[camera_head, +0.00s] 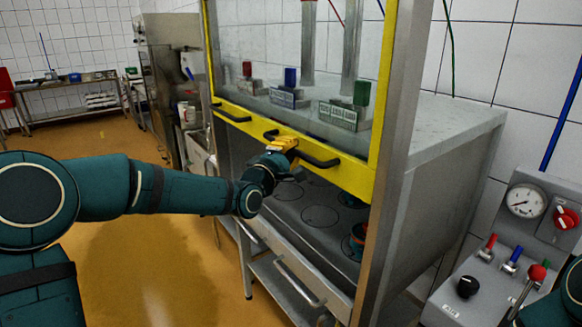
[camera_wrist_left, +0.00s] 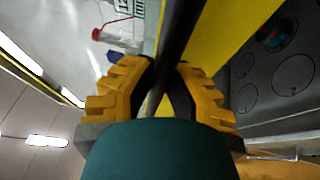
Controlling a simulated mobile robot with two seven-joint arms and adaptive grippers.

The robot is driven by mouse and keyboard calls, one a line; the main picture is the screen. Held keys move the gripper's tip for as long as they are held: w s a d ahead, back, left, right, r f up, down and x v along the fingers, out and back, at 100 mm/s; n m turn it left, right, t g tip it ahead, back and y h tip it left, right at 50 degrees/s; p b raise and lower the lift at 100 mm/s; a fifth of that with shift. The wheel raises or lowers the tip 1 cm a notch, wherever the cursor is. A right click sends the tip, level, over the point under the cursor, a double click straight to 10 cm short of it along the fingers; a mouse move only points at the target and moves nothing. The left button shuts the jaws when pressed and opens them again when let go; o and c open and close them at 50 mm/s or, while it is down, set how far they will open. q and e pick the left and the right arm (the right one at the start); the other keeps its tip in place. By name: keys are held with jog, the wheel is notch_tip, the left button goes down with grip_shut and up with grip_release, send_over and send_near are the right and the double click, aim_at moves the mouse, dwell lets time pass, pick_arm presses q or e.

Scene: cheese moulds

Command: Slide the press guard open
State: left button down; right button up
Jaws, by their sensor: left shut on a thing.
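The press guard (camera_head: 352,176) is a clear panel in a yellow frame on the front of a grey metal press. Its lower yellow rail stands above the press bed, leaving a gap below. A dark bar handle (camera_head: 318,161) sits on this rail, with another dark handle (camera_head: 232,115) further left. My left gripper (camera_head: 277,145) is at the rail, shut on the dark handle bar. In the left wrist view the bar (camera_wrist_left: 180,40) runs between the yellow fingers (camera_wrist_left: 168,88), beside the yellow rail (camera_wrist_left: 232,32). My right gripper is not in view.
Behind the guard are blocks with red, blue and green tops (camera_head: 345,112). The press bed (camera_head: 285,212) has ring marks and a round teal and red item (camera_head: 357,240). A control panel (camera_head: 500,265) with gauge and levers stands right. Orange floor (camera_head: 150,260) is open at left.

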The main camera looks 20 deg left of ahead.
pick_arm(q)
jog(key=shift+r, duration=1.2)
jog(key=c, duration=0.9)
grip_release()
jog(key=shift+c, duration=0.2)
jog(key=shift+f, duration=0.1)
jog(key=v, duration=1.2)
